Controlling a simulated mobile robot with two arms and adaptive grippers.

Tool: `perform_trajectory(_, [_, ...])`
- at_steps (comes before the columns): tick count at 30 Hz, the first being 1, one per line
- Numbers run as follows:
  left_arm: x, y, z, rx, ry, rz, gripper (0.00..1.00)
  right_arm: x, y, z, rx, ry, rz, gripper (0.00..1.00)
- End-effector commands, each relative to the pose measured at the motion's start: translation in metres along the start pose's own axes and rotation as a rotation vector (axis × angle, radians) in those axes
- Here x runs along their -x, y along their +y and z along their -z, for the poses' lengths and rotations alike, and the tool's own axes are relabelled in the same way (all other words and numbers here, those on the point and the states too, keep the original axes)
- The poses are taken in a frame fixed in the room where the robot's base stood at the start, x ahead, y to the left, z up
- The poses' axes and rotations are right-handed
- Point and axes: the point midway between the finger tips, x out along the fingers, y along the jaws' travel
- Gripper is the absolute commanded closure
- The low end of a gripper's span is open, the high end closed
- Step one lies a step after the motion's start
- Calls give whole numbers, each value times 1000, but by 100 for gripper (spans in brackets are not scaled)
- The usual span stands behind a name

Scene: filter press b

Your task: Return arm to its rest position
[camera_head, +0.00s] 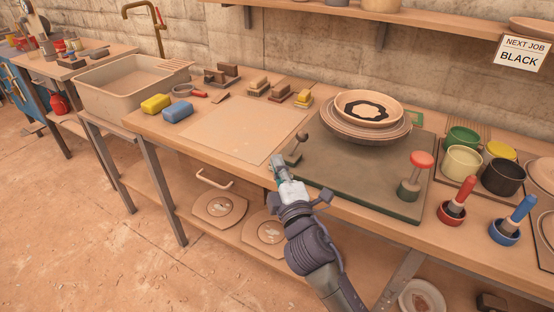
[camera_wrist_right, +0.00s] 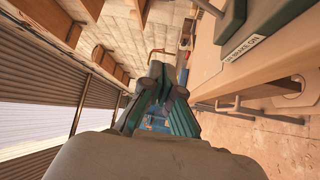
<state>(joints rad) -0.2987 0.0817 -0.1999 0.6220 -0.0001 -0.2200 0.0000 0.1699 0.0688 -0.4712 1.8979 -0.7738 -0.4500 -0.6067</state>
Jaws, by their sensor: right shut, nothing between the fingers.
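My right arm reaches up from the bottom of the head view, and its gripper (camera_head: 277,164) is at the front edge of the workbench (camera_head: 222,165), near the small dark-knobbed lever (camera_head: 299,146). The gripper is shut and empty. In the right wrist view its two teal fingers (camera_wrist_right: 157,82) come together in front of the camera, with no object between them. My left gripper does not show in either view.
A dark board (camera_head: 350,176) on the bench carries stacked round dishes (camera_head: 366,118) and a red-topped knob (camera_head: 421,162). Coloured cups (camera_head: 463,163) and brushes (camera_head: 462,197) stand at right. A sink (camera_head: 130,84) is at left. The floor (camera_head: 90,230) in front is clear.

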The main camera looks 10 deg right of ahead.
Motion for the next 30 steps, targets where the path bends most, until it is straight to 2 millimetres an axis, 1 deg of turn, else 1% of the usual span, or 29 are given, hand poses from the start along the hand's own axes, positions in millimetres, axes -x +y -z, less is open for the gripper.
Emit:
perform_trajectory(5, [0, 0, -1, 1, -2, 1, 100, 2, -2, -2, -12, -8, 8, 100])
perform_trajectory(8, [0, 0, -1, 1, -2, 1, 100, 14, -16, -19, -90, -64, 64, 100])
perform_trajectory(10, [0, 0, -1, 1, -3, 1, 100, 33, -35, -40, -196, -144, 139, 100])
perform_trajectory(11, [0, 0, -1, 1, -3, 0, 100, 44, -45, -50, -253, -187, 179, 100])
perform_trajectory(12, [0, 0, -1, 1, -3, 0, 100, 62, -60, -64, -336, -251, 238, 100])
perform_trajectory(14, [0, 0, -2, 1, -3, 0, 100, 94, -83, -84, -466, -356, 332, 100])
perform_trajectory(15, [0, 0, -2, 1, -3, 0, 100, 117, -97, -95, -548, -430, 395, 100])
perform_trajectory(17, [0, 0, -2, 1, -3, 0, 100, 152, -116, -107, -662, -533, 482, 100])
perform_trajectory(18, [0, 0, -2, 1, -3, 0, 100, 174, -126, -112, -724, -594, 533, 100])
perform_trajectory(21, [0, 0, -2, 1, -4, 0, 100, 220, -143, -119, -846, -723, 638, 100])
perform_trajectory(24, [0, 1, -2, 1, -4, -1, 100, 258, -152, -121, -930, -826, 720, 100])
perform_trajectory(30, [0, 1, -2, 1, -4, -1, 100, 320, -160, -118, -1046, -993, 851, 100])
